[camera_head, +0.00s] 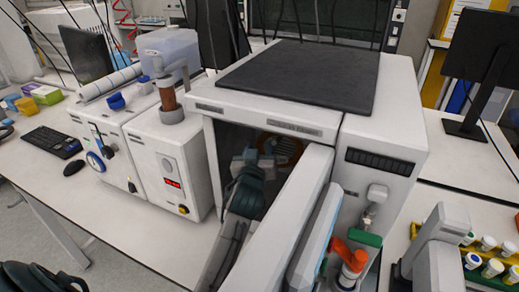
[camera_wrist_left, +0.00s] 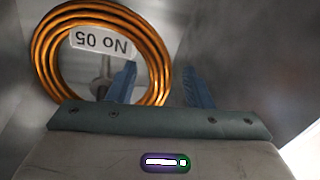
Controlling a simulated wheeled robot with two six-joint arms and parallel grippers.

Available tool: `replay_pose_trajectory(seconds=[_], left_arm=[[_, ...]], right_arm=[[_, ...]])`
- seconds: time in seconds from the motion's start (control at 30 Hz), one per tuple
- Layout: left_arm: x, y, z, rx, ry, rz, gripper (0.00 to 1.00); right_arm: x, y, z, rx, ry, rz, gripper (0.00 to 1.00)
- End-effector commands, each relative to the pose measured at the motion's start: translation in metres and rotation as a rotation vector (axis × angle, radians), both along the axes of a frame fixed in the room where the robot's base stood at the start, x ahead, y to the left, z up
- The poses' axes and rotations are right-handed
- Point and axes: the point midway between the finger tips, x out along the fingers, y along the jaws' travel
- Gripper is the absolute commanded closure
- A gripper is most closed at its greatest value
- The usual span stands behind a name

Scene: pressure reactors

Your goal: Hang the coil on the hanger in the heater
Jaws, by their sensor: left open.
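The copper-coloured coil (camera_wrist_left: 163,72) is inside the heater (camera_head: 400,128), at the upper left of the left wrist view, with a "No 05" tag upside down in its ring. A metal rod, seemingly the hanger (camera_wrist_left: 103,78), shows through the ring; I cannot tell whether it bears the coil. My left gripper (camera_wrist_left: 160,70) is open, with the coil's right side between its blue fingers. In the head view, the left gripper (camera_head: 260,152) reaches into the heater and the coil (camera_head: 284,149) shows only in part.
The heater's open door (camera_head: 298,220) stands close on the right of my left arm. A white instrument with a red display (camera_head: 172,172) stands left of the heater. A rack of capped tubes (camera_head: 487,258) is at the lower right. The heater walls are close around the gripper.

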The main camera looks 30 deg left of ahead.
Motion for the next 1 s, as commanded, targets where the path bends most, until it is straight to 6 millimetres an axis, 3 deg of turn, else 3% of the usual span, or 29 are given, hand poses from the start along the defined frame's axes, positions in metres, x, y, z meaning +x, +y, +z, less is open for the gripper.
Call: replay_pose_trajectory(seconds=[0.17, 0.63, 1.0], left_arm=[[-0.008, -0.003, -0.002, -0.001, 0.000, -0.001, 0.54], [-0.089, -0.030, -0.003, -0.005, -0.001, -0.001, 0.54], [-0.103, -0.034, 0.000, 0.000, 0.000, 0.000, 0.54]], right_arm=[[0.000, 0.000, -0.005, 0.000, 0.000, 0.000, 0.64], [0.000, 0.000, -0.032, 0.000, 0.000, 0.000, 0.64], [0.000, 0.000, -0.034, 0.000, -0.001, 0.000, 0.64]])
